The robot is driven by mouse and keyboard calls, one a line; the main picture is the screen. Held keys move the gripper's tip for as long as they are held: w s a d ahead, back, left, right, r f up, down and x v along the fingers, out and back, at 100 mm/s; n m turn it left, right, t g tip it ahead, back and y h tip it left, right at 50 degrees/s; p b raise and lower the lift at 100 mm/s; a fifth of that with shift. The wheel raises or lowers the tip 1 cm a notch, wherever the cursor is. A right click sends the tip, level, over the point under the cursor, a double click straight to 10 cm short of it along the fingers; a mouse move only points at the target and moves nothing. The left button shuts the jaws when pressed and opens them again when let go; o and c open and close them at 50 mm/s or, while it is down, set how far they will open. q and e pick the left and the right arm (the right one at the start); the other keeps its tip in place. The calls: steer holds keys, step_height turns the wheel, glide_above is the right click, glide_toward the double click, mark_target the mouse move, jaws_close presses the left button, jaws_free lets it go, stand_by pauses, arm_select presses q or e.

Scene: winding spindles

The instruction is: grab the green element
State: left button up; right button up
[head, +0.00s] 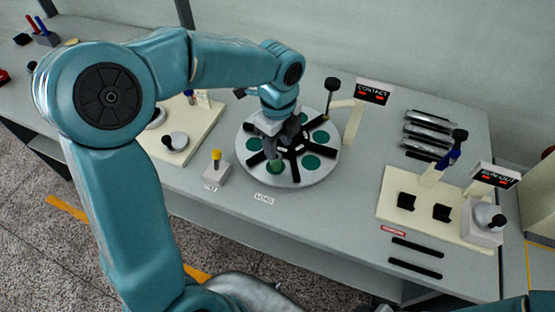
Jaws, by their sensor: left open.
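A round light-grey disc (314,179) stands on the bench with black spokes and several dark green round spots. A small lighter green element (275,167) shows at the disc's front edge, over the front spot. My left gripper (274,151) points down over the disc, open, close above and behind the green element. Its fingers are small and partly dark against the spokes, so I cannot tell whether they touch it. My right gripper is out of view.
A block with a yellow-topped peg (216,162) stands left of the disc. A black-knobbed post (331,92) and a sign (373,92) stand behind it. A cream fixture board (400,225) with a RUN-OUT sign (494,177) is at right. Several metal rods (430,130) lie at the back right.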

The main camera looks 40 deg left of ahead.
mark_target(276, 162)
arm_select(q)
steer(key=shift+s+f, duration=0.2)
steer(key=shift+f, duration=0.35)
step_height(276, 162, down, 5)
steer(key=shift+w+a, duration=0.15)
steer(key=shift+r, duration=0.1)
steer(key=c, duration=0.8)
